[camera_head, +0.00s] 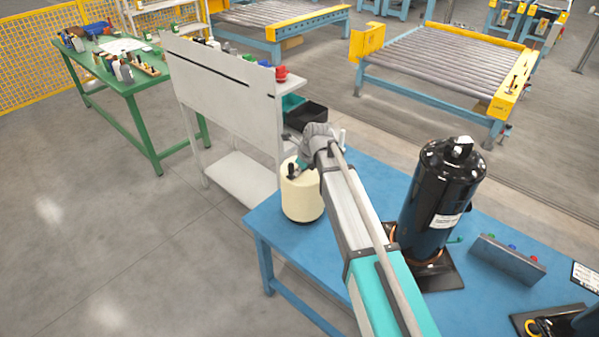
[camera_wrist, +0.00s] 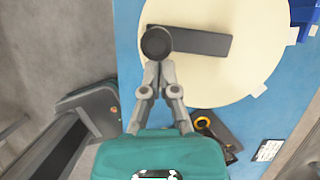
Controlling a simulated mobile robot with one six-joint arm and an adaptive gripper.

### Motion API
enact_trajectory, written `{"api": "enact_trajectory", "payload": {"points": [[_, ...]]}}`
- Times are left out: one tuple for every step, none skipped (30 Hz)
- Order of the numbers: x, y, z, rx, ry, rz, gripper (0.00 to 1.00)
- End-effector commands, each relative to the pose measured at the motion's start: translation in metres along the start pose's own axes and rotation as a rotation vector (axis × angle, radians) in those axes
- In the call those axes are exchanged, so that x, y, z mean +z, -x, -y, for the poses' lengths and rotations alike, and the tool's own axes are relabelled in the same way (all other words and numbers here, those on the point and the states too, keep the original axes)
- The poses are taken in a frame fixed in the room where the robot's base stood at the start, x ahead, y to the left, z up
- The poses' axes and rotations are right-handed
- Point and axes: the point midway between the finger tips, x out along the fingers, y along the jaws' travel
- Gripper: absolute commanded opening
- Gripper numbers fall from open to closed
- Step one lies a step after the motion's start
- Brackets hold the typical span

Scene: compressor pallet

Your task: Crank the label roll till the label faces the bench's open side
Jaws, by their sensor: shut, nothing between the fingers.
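The blue bench (camera_head: 290,238) also bears a black compressor (camera_head: 438,195) right of my arm and a grey button panel (camera_head: 508,259). A white panelled rack (camera_head: 225,92) stands behind the roll, with dark and teal bins beside it. Open floor lies left of the bench.

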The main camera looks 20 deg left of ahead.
Motion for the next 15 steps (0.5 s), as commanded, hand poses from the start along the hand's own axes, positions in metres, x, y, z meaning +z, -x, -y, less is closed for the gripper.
{"api": "enact_trajectory", "payload": {"points": [[0.000, 0.000, -0.001, 0.000, 0.001, 0.000, 0.00], [0.001, 0.000, 0.000, 0.000, 0.001, 0.000, 0.00], [0.003, -0.001, 0.000, 0.000, 0.001, 0.000, 0.00], [0.004, -0.002, 0.000, 0.000, 0.001, 0.000, 0.00], [0.006, -0.002, 0.000, 0.000, 0.001, 0.000, 0.00], [0.008, -0.003, 0.000, 0.000, 0.001, 0.000, 0.00], [0.010, -0.004, 0.000, 0.000, 0.001, 0.000, 0.00], [0.011, -0.005, -0.001, 0.000, 0.001, 0.000, 0.00], [0.013, -0.005, -0.001, 0.000, 0.001, 0.000, 0.00], [0.013, -0.005, -0.001, 0.000, 0.000, 0.000, 0.00], [0.013, -0.005, -0.001, 0.000, 0.000, 0.001, 0.00], [0.013, -0.005, -0.001, 0.000, 0.000, 0.001, 0.00], [0.013, -0.005, -0.001, 0.000, 0.000, 0.001, 0.00], [0.013, -0.005, -0.001, 0.000, 0.000, 0.001, 0.00], [0.013, -0.005, -0.001, 0.000, 0.000, 0.001, 0.00]]}}
